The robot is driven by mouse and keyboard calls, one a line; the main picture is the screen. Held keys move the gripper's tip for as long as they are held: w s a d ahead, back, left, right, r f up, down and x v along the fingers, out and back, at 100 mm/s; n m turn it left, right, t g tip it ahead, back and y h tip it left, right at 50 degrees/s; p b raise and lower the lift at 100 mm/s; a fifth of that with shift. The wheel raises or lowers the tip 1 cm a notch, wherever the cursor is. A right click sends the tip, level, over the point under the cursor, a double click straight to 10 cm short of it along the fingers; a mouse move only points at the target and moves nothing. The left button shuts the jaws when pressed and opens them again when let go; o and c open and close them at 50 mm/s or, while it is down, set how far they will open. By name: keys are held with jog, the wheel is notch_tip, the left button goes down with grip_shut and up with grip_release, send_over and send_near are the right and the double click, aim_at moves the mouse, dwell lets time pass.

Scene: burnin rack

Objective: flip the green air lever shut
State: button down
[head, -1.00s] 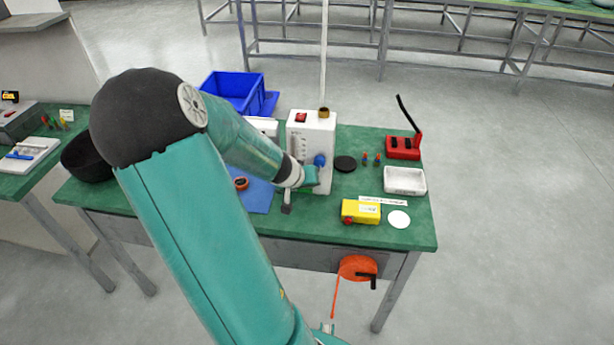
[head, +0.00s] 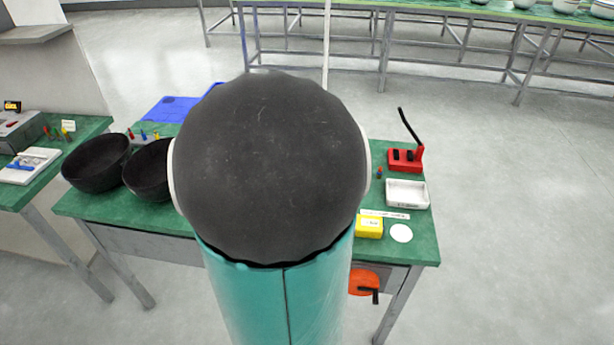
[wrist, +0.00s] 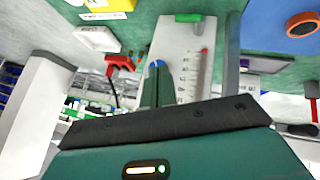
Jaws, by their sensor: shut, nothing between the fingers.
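In the wrist view a short green lever (wrist: 188,17) shows at the top end of a white box face with a printed scale (wrist: 184,45). I take it to be the air lever, lying across the picture. My gripper (wrist: 157,68) is shut and empty, its fingers pointing at the white face. The fingertips overlap a blue knob (wrist: 155,63) in the picture; I cannot tell whether they touch it. The green lever is apart from the fingers. In the head view my arm hides the white box, the lever and my gripper.
In the head view two dark bowls (head: 97,162) stand at the left of the green bench. At the right are a red block with a black lever (head: 405,160), a white tray (head: 407,193), a yellow box (head: 369,227) and an orange reel (head: 363,283) below the edge.

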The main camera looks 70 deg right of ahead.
jog(key=shift+s+a+r, duration=0.1)
jog(key=shift+a+r, duration=0.3)
jog(key=shift+r, duration=0.3)
